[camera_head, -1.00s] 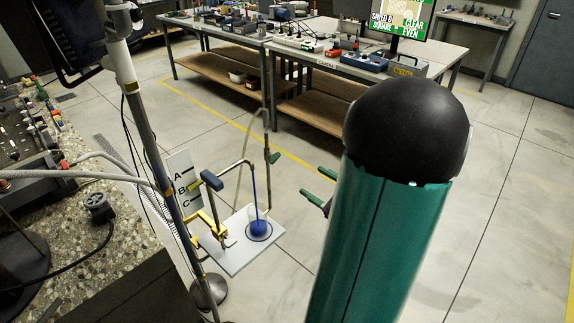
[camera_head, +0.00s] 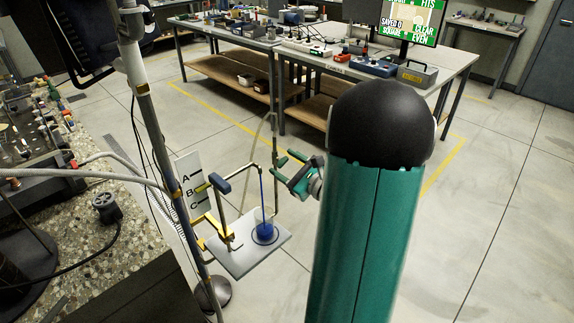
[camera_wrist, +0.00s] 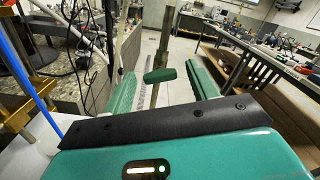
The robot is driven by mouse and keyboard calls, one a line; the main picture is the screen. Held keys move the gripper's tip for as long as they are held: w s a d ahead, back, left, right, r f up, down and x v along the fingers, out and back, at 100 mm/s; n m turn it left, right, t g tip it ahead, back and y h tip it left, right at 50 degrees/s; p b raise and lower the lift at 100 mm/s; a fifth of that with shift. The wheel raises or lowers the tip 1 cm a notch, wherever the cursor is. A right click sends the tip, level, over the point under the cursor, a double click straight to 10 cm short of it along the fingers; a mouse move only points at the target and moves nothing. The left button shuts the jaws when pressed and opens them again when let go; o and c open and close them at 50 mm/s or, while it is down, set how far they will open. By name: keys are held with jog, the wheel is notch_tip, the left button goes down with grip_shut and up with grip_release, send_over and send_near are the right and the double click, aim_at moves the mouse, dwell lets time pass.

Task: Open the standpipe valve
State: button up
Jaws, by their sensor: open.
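A dark green valve handle (camera_head: 281,162) sits on a thin upright pipe (camera_head: 276,187) behind the tray. In the wrist view the handle (camera_wrist: 160,75) lies crosswise on the pipe (camera_wrist: 163,42), between my two green fingers in the picture. My gripper (camera_head: 289,168) is open and empty, with its fingertips close to the handle from the right. It also shows in the wrist view (camera_wrist: 163,84). I cannot tell whether either finger touches the handle.
A tray (camera_head: 240,262) carries a beaker of blue liquid (camera_head: 264,230), with a blue line down into it from a bent pipe. A blue lever (camera_head: 219,183) and a lettered board (camera_head: 187,178) stand at left. A stone-topped bench (camera_head: 120,240) is nearer left. Floor at right is clear.

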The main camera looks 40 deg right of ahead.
jog(key=shift+c, duration=0.2)
jog(key=c, duration=1)
jog(key=shift+o, duration=0.3)
jog(key=shift+n, duration=0.4)
jog(key=n, duration=0.2)
jog(key=shift+n, duration=0.4)
jog(key=n, duration=0.7)
jog(key=shift+n, duration=2)
